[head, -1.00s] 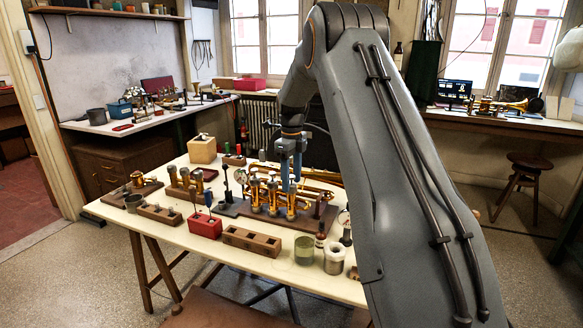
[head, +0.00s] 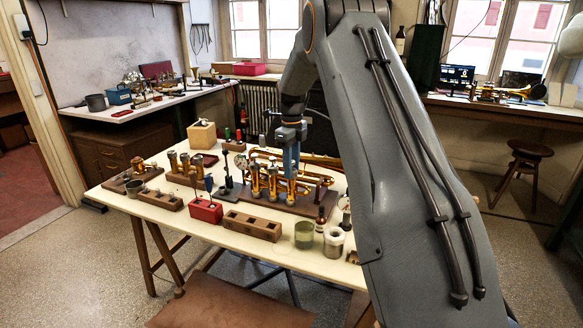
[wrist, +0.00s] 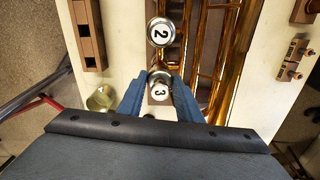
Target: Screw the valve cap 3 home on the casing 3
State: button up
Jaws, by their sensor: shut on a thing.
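The horn (head: 272,182) lies on a dark board on the table, with its three casings upright in a row. My gripper (wrist: 160,92) is shut on valve cap 3 (wrist: 160,89), a silver-rimmed cap with a white face marked 3, one blue finger on each side. In the head view my gripper (head: 291,172) points straight down over casing 3 (head: 291,190), the rightmost. The cap is at the casing's top; how far its thread is engaged is hidden. Cap 2 (wrist: 161,31) sits beside it, clear of the fingers.
Brass tubes (wrist: 208,60) run close beside the casings. Bare tabletop (head: 150,215) shows at the front left.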

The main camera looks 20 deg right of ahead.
jog(key=m, duration=0.5)
jog(key=o, duration=1.3)
jog(key=shift+c, duration=0.2)
